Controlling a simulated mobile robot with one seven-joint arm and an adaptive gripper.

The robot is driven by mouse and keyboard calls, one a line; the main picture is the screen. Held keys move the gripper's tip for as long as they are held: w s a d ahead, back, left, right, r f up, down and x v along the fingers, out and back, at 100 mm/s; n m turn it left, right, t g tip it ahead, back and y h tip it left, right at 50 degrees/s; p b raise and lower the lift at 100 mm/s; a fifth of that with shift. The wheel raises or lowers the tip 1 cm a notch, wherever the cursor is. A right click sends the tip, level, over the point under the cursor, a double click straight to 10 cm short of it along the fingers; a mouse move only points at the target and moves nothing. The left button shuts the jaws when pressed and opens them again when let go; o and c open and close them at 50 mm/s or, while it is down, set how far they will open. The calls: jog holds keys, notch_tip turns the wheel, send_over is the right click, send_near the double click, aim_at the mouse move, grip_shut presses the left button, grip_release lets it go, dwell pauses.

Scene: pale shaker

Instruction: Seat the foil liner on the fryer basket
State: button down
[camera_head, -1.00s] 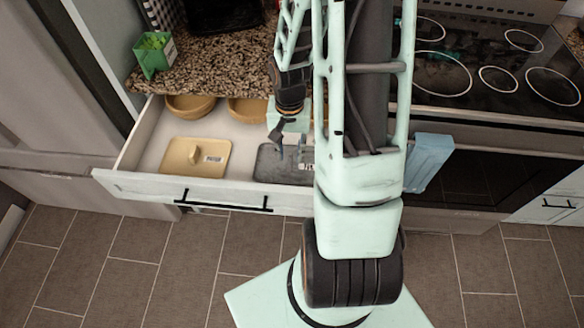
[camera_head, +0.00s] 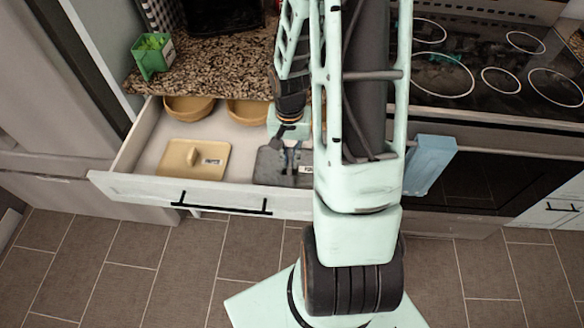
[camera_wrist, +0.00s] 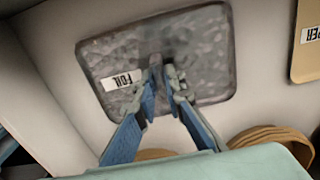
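The foil liner (camera_wrist: 205,55) is a grey, crinkled, rounded flat piece with a white FOIL label, lying in the open drawer. In the head view the foil liner (camera_head: 268,170) is partly hidden by my arm. My gripper (camera_wrist: 163,72) is down at the middle of the liner, its two blue-and-grey fingers close together there. Any handle between the fingertips is too small and covered to make out, so I cannot tell whether they grip it. In the head view my gripper (camera_head: 291,162) is over the liner. I cannot identify the fryer basket; a dark object (camera_head: 222,14) stands on the counter.
A tan liner (camera_head: 194,159) with a raised grip lies left in the drawer (camera_head: 236,168). Tan round bowls (camera_head: 189,108) sit at the drawer's back. A green container (camera_head: 153,57) stands on the granite counter. The stovetop (camera_head: 500,60) and a blue cloth (camera_head: 430,165) are to the right.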

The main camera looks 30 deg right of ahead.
jog(key=shift+r+p, duration=0.7)
jog(key=shift+r, duration=0.2)
dwell(0.4)
jog(key=shift+r+p, duration=1.15)
jog(key=shift+r, duration=0.45)
